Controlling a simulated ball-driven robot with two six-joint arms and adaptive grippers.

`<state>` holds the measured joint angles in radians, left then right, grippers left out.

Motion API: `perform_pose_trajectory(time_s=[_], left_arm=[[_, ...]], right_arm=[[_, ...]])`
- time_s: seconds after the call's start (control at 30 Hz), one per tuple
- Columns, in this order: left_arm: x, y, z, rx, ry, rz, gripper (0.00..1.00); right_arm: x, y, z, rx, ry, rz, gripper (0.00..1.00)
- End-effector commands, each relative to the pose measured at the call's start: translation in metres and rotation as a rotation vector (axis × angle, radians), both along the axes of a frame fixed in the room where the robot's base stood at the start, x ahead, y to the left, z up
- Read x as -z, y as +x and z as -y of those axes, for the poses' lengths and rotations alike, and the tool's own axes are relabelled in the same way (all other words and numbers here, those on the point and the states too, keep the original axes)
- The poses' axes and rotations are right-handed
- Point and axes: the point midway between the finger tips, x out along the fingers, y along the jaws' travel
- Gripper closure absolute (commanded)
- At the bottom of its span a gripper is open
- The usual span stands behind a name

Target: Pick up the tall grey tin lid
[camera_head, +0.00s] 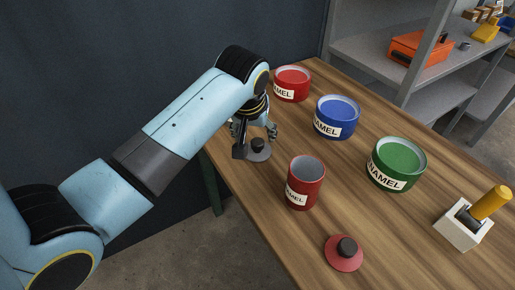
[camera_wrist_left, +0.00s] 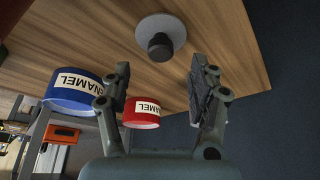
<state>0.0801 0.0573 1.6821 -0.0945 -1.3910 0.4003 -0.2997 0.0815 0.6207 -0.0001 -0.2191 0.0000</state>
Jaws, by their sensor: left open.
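The grey tin lid (camera_head: 261,155) lies flat near the table's left edge in the head view, with a dark upright knob (camera_head: 258,144) on top. In the left wrist view the lid (camera_wrist_left: 170,22) shows as a pale grey disc with its dark knob (camera_wrist_left: 160,48) at top centre. My left gripper (camera_head: 255,136) is close to the lid in the head view. In the left wrist view my left gripper (camera_wrist_left: 160,72) is open and empty, and the knob appears beyond the gap between its fingers. My right gripper is not in view.
A tall red tin (camera_head: 305,184) stands close by. A red tin (camera_head: 292,84), a blue tin (camera_head: 335,118) and a green tin (camera_head: 397,165) stand farther along the wooden table. A red lid (camera_head: 344,262) lies in front. A white block (camera_head: 463,234) holds a yellow-handled tool (camera_head: 491,202).

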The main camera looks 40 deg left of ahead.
Motion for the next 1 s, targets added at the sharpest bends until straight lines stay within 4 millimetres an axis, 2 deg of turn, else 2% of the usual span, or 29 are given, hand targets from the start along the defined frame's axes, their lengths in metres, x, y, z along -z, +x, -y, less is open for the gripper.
perform_pose_trajectory(time_s=[0.03, 0.2, 0.5, 0.77, 1.0], left_arm=[[0.008, 0.002, -0.001, 0.000, 0.000, -0.002, 0.40], [0.019, 0.008, -0.004, 0.000, 0.000, 0.000, 0.40], [0.058, 0.025, -0.011, 0.000, -0.002, -0.001, 0.40], [0.061, 0.027, -0.012, 0.002, -0.001, 0.001, 0.40], [0.061, 0.026, -0.012, 0.001, 0.000, 0.001, 0.68]], right_arm=[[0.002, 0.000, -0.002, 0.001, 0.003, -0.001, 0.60], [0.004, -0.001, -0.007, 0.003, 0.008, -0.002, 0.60], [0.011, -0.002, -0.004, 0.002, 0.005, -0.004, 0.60], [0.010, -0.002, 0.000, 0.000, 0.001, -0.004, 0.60], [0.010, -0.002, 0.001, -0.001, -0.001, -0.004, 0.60]])
